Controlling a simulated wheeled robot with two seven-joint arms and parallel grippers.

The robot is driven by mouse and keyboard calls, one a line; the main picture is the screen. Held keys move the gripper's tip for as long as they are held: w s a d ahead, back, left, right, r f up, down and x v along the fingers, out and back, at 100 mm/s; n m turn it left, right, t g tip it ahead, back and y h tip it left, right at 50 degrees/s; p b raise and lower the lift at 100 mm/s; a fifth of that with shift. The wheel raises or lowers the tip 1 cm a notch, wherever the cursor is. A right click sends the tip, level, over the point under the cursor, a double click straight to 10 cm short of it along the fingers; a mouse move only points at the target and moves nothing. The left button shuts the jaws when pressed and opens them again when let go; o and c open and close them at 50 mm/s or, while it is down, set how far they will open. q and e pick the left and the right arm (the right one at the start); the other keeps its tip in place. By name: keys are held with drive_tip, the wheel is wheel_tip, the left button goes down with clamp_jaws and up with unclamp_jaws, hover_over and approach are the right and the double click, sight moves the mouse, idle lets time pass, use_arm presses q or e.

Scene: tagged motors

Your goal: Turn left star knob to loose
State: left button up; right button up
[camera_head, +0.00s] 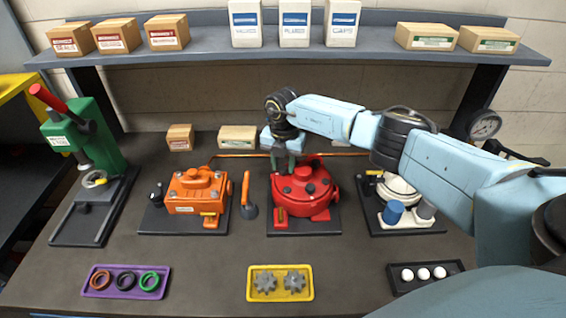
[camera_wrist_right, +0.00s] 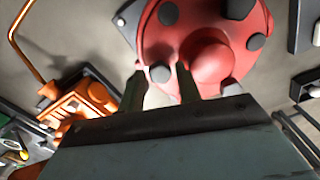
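The red round motor housing (camera_head: 318,205) stands on a dark plate in the middle of the bench. Several dark grey knobs sit on its top, one of them the front-left knob (camera_head: 287,190). My right gripper (camera_head: 287,168) points down over the back-left part of the housing and hides some of it. In the right wrist view the housing (camera_wrist_right: 182,45) lies ahead, and the gripper fingers (camera_wrist_right: 160,76) are apart, with one grey knob (camera_wrist_right: 160,73) showing between their tips. Gaps show beside the knob; I cannot tell its exact depth. My left gripper is not in view.
An orange motor (camera_head: 190,207) and an orange-handled lever (camera_head: 248,195) stand left of the red housing. A white unit (camera_head: 400,187) is at right, under my right arm. A purple tray (camera_head: 98,291), yellow tray (camera_head: 253,294) and black tray (camera_head: 452,267) lie in front.

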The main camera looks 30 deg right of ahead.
drive_tip(key=c, duration=0.7)
